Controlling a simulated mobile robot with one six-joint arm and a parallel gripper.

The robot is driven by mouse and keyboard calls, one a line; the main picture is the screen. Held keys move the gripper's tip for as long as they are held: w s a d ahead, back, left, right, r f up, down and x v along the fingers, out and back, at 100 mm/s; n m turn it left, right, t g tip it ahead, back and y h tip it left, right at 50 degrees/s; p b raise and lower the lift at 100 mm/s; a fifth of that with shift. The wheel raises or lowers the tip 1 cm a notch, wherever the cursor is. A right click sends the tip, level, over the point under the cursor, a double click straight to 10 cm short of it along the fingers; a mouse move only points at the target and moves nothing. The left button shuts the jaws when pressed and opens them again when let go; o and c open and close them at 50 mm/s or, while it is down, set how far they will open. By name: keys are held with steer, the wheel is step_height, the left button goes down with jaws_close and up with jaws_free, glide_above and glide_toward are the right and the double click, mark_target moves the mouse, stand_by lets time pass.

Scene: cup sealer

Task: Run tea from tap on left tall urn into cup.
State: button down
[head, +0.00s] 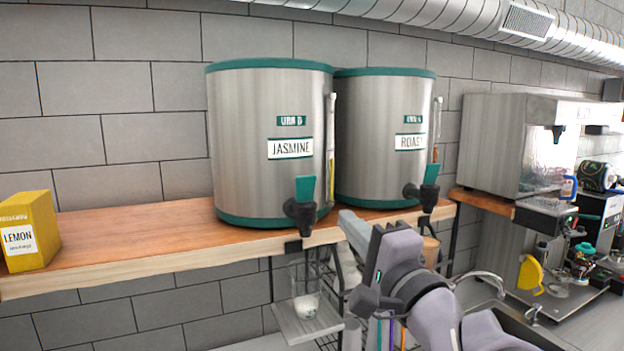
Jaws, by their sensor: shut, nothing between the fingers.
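The left tall urn (265,150) is a steel cylinder with teal rims and a JASMINE label, on a wooden shelf. Its black tap (301,212) with a teal lever (305,188) faces front, lever upright. Below the tap, a small tray (303,322) hangs under the shelf edge. A clear cup-like shape with a white bottom (307,305) seems to stand on it; its outline is faint. No stream of tea shows. My gripper (354,228) is shut and empty, right of this tap and in front of the shelf edge. Its fingertips are partly hard to make out.
The right urn (385,140), labelled ROAST, stands close beside, with its own tap (422,192) near my arm. A yellow LEMON box (28,232) sits at the shelf's left end. The shelf (130,240) between is clear. Machines (515,145) and a sink faucet (485,280) are at right.

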mark_target(308, 179)
steer(key=p+x, duration=0.4)
steer(key=x, duration=1)
steer(key=shift+a, duration=0.2)
steer(key=shift+r, duration=0.15)
